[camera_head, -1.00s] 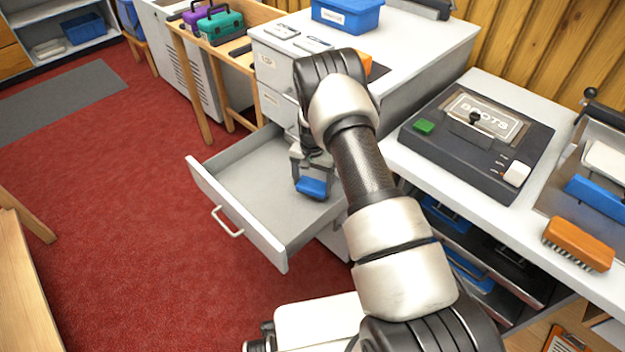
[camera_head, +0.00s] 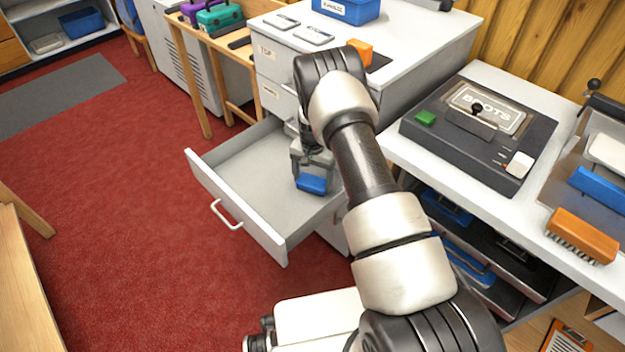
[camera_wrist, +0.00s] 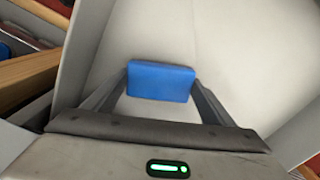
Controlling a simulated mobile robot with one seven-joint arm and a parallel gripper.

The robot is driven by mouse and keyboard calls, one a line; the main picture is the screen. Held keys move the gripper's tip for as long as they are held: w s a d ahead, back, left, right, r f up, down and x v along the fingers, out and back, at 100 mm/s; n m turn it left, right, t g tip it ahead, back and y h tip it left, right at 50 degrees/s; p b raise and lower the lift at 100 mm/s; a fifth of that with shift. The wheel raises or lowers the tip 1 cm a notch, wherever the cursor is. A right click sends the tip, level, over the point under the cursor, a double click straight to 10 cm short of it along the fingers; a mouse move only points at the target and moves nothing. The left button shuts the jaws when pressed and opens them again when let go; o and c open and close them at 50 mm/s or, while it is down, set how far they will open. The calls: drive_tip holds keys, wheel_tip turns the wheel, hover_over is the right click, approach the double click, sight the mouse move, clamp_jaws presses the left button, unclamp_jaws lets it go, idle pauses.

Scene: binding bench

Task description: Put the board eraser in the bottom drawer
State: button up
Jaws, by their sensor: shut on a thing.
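The board eraser (camera_head: 311,184) shows as a blue block between the fingertips of my gripper (camera_head: 312,170). In the wrist view the blue block (camera_wrist: 160,82) sits between the two fingers of my gripper (camera_wrist: 160,88), with the drawer floor behind it. The bottom drawer (camera_head: 236,205) is pulled out and looks empty apart from my gripper and the eraser. My gripper is shut on the eraser, inside the drawer's outline. I cannot tell whether the eraser touches the drawer floor. My arm hides the drawer's right back corner.
The white cabinet (camera_head: 400,65) carries a blue bin (camera_head: 346,8), an orange block (camera_head: 360,48) and small flat items. A press marked BOOTS (camera_head: 480,130) and an orange brush (camera_head: 582,236) stand on the right bench. Red carpet (camera_head: 110,210) lies open left of the drawer.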

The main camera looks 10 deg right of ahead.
drive_tip(key=shift+f, duration=0.25)
drive_tip(key=o, duration=1.2)
drive_tip(key=shift+o, duration=0.2)
